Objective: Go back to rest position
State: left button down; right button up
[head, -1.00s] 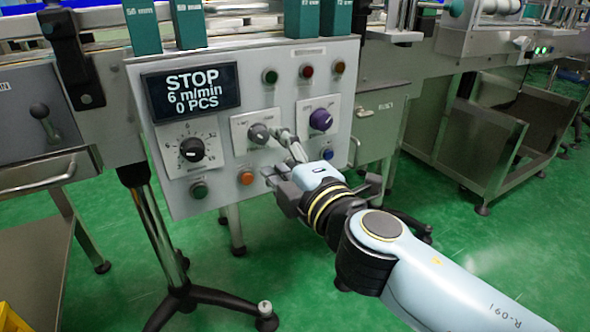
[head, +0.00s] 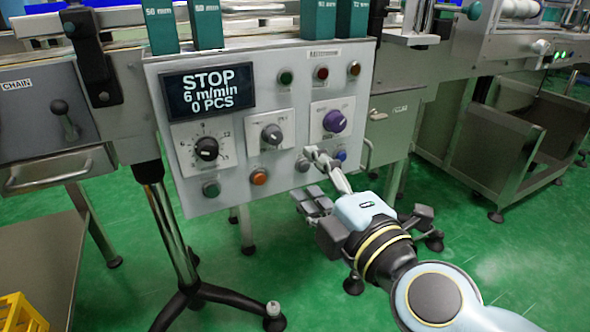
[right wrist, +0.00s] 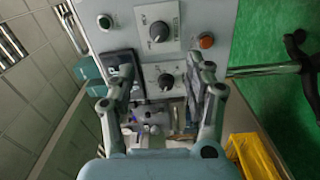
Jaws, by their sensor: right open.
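My right gripper (head: 314,178) is open and empty in the head view, in front of the lower right of the grey control panel (head: 285,187). It looks apart from the panel, with one finger pointing up at it. In the right wrist view its two spread fingers (right wrist: 163,78) frame part of the panel, with nothing between them in grasp. The grey selector knob (head: 271,134) and purple knob (head: 334,121) are uncovered. The display (head: 210,90) reads STOP, 6 m/min, 0 PCS. My left gripper is not in view.
A black dial (head: 206,148) sits at the panel's left, above a green button (head: 211,188) and an orange button (head: 259,177). A tripod stand (head: 178,235) is below. A steel cart (head: 500,140) stands at right. Green floor is open around my right arm. A yellow crate (head: 22,312) is at lower left.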

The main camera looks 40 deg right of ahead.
jog(key=s+d+f+m+g+h, duration=0.1)
jog(key=s+d+f+m+g, duration=0.2)
jog(key=f, duration=0.6)
jog(key=d+f+m+g, duration=0.3)
jog(key=f+m, duration=0.1)
jog(key=f, duration=0.6)
jog(key=s+d+f+m+g, duration=0.2)
jog(key=s+f+m+g, duration=0.35)
jog(key=s+f, duration=0.6)
jog(key=s+a+f+g+y, duration=0.4)
jog(key=s+a+f+g, duration=0.15)
jog(key=s+f, duration=0.4)
pick_arm(q)
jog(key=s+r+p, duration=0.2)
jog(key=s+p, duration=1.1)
jog(key=p, duration=0.1)
jog(key=shift+p, duration=0.4)
pick_arm(e)
jog(key=s+r+m, duration=0.1)
jog(key=s+r, duration=0.1)
jog(key=s, duration=1.1)
jog(key=shift+s+d+r, duration=0.25)
jog(key=shift+d+r, duration=0.05)
jog(key=shift+r, duration=0.1)
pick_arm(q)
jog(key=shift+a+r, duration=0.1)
